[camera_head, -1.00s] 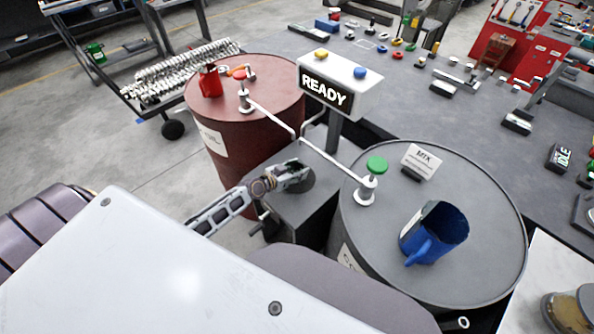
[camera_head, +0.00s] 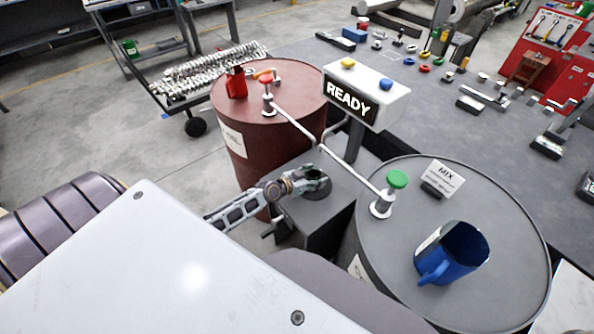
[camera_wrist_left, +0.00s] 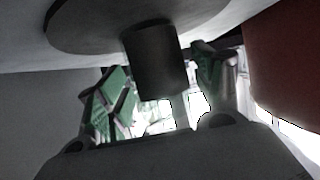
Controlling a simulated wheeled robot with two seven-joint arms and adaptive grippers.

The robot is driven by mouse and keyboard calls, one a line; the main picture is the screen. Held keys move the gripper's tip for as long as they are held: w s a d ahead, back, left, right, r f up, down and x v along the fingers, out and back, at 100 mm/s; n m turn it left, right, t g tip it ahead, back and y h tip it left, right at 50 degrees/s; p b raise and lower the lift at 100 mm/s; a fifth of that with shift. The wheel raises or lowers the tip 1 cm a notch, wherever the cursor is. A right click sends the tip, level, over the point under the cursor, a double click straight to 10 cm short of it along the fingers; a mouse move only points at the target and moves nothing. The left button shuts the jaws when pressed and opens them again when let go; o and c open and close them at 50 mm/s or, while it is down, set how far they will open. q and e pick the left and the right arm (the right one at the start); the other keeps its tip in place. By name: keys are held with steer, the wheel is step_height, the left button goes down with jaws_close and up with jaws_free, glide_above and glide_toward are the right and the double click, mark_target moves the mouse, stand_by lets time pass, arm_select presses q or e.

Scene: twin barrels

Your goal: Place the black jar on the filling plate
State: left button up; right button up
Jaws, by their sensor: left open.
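My left gripper (camera_head: 304,183) reaches in from the left over the grey block between the two barrels and is open. The dark round filling plate (camera_head: 320,187) on that block lies right at its fingertips. In the left wrist view a black cylinder, apparently the black jar (camera_wrist_left: 155,62), shows between the two spread fingers. One end of it overlaps the dark disc (camera_wrist_left: 85,28) at the top of that view; whether it rests on it I cannot tell for certain. In the head view the gripper hides the jar. My right gripper is not in view.
A dark red barrel (camera_head: 262,135) stands behind, with a red can (camera_head: 236,83) on top. A grey barrel (camera_head: 385,270) at right carries a blue mug (camera_head: 455,252) and a green-knobbed valve (camera_head: 396,182). A READY sign (camera_head: 350,98) and white pipe run close above the block.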

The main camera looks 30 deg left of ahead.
arm_select(q)
steer(key=shift+v, duration=5.8)
